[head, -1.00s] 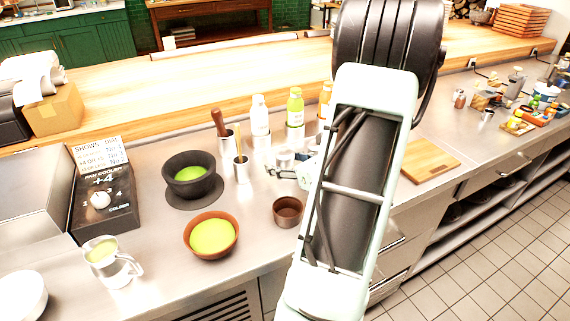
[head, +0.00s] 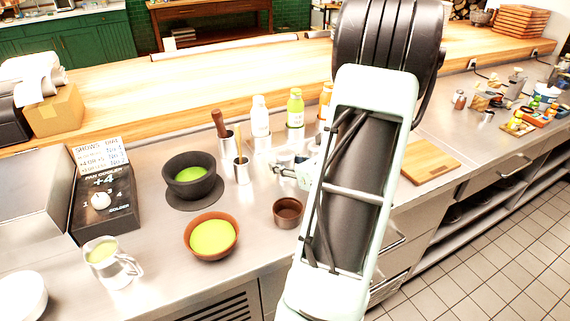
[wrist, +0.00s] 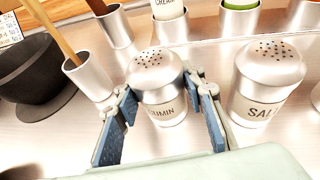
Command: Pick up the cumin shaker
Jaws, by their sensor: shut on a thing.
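The cumin shaker (wrist: 157,72) is a silver shaker with a perforated domed top and a label reading "UMIN", its first letter hidden. In the wrist view it stands upright between the blue-padded fingers of my gripper (wrist: 163,92), which is shut on it. I cannot tell whether its base touches the counter. The salt shaker (wrist: 267,80), of similar shape, stands just to the right, beside the right finger. In the head view my gripper (head: 292,171) shows only partly, left of my arm, which hides much of this area.
A metal cup with a wooden handle (wrist: 90,76) stands close on the left, near a dark bowl (wrist: 35,70). Bottles in metal holders (head: 261,118) stand behind. A small brown bowl (head: 288,212) and a bowl of green contents (head: 211,237) sit on the counter in front.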

